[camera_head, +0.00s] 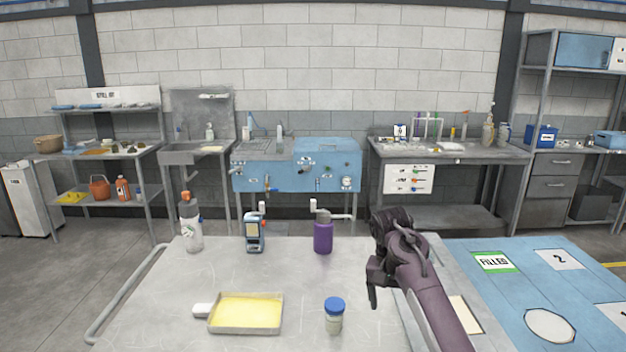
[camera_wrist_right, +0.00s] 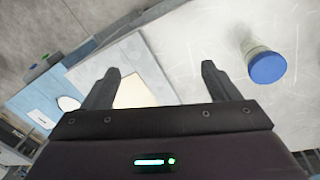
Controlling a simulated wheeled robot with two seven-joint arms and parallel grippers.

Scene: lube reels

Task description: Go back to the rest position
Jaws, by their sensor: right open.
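My right gripper (camera_head: 376,288) is raised over the right part of the grey table, its fingers pointing down. In the right wrist view its two fingers (camera_wrist_right: 160,85) are spread apart with nothing between them. A small jar with a blue lid (camera_head: 334,316) stands on the table to the left of the right gripper, apart from it. The jar also shows in the right wrist view (camera_wrist_right: 265,62), beside the right finger. My left gripper is not in view.
On the grey table (camera_head: 150,310) are a tray of yellow material (camera_head: 246,313), a clear bottle (camera_head: 191,222), a blue device (camera_head: 255,232) and a purple bottle (camera_head: 323,232). A blue surface (camera_head: 480,285) with marked areas adjoins at right. Workbenches line the back wall.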

